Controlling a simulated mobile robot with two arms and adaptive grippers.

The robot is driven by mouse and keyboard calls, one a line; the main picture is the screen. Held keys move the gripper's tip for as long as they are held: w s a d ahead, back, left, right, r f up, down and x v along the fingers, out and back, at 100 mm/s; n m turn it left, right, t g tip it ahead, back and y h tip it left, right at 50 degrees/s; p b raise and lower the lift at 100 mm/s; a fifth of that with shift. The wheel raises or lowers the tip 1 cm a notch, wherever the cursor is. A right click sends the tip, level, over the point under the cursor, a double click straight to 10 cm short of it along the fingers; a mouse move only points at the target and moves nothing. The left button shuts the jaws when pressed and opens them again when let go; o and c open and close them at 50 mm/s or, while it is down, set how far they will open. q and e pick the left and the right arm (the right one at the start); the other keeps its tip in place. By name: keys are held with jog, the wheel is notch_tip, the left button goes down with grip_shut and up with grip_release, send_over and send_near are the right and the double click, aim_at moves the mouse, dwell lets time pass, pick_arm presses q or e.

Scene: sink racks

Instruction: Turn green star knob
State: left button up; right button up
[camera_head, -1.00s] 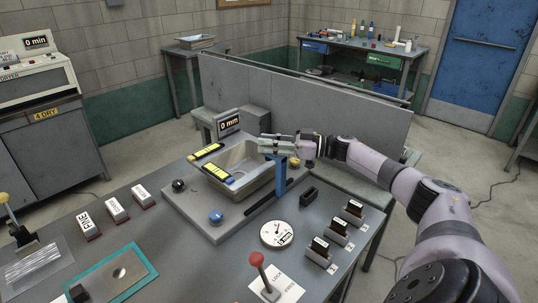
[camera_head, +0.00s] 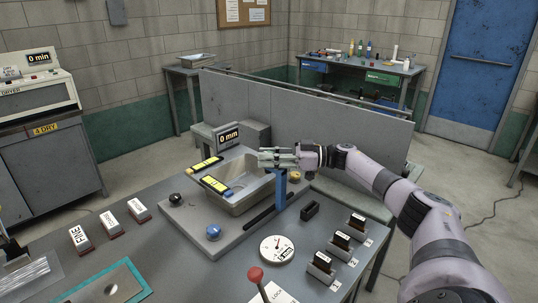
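My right gripper (camera_head: 262,158) reaches in from the right over the back right side of the grey sink basin (camera_head: 236,204). Its fingers point left, close to the top of a blue post (camera_head: 281,188). I cannot tell whether they are open or shut, or whether they touch anything. I cannot make out a green star knob; the area behind the fingers and wrist is hidden. A yellow knob (camera_head: 295,176) shows just below my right wrist. A blue knob (camera_head: 213,231) and a black knob (camera_head: 176,199) sit on the sink's front and left edge. My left gripper is not in view.
A "0 min" display (camera_head: 229,137) stands behind the sink, before a grey partition (camera_head: 330,130). A round dial (camera_head: 277,249), a red-topped lever (camera_head: 255,275) and labelled holders (camera_head: 320,266) stand on the near bench. Labelled blocks (camera_head: 108,222) lie at left.

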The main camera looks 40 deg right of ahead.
jog(key=o, duration=0.4)
jog(key=shift+w+r, duration=0.1)
jog(key=shift+d, duration=0.2)
jog(key=v, duration=1.2)
jog(key=shift+a+r, duration=0.1)
jog(key=shift+a, duration=0.1)
